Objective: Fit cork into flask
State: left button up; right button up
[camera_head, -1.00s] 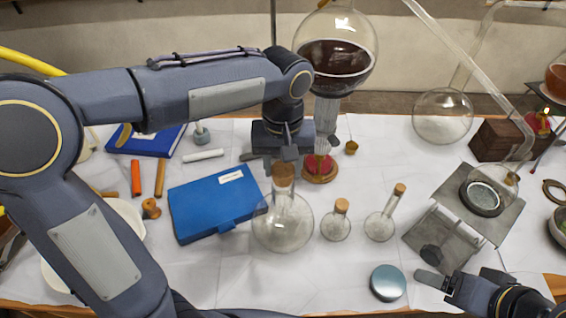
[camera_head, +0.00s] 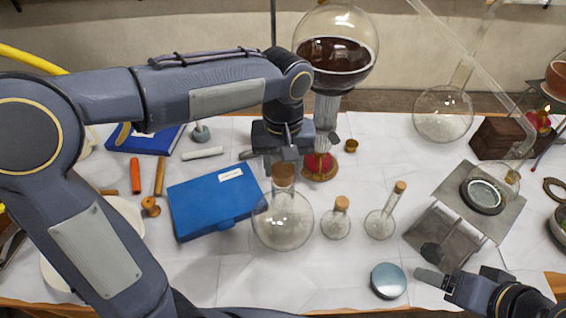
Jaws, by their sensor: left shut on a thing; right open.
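A large round glass flask (camera_head: 283,226) stands upright on the white-covered table, just right of the blue box. A brown cork (camera_head: 283,172) is at the top of its neck. My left gripper (camera_head: 284,156) is directly above the flask and shut on the cork. The cork's lower part appears to be within the neck's mouth; how deep it sits is hard to tell. My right gripper (camera_head: 436,282) is at the lower right, open and empty, away from the flask.
Two small corked flasks (camera_head: 335,223) (camera_head: 380,224) stand close to the right of the large flask. A blue box (camera_head: 215,203) lies to its left. A round blue-grey lid (camera_head: 388,281) lies in front. A metal stand (camera_head: 480,203) is at the right. A red-based burner (camera_head: 320,168) stands behind.

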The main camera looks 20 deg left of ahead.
aim_at(283, 169)
pick_arm(q)
jog(key=shift+f+b, duration=0.4)
jog(key=shift+f, duration=0.7)
dwell(2.7)
jog(key=o, duration=1.3)
jog(key=shift+o, duration=0.2)
jog(key=shift+r, duration=0.15)
jog(key=shift+r+p, duration=3.15)
jog(key=shift+r, duration=0.3)
jog(key=s+a+f+t+h, duration=0.1)
jog(key=s+a, duration=0.3)
jog(key=s, duration=0.4)
jog(key=s+a+f+m+t+h, duration=0.1)
jog(key=s+a+t, duration=0.3)
jog(key=s, duration=0.4)
jog(key=shift+a+m+t+h, duration=0.3)
jog(key=shift+a+h, duration=0.3)
jog(key=shift+h, duration=0.3)
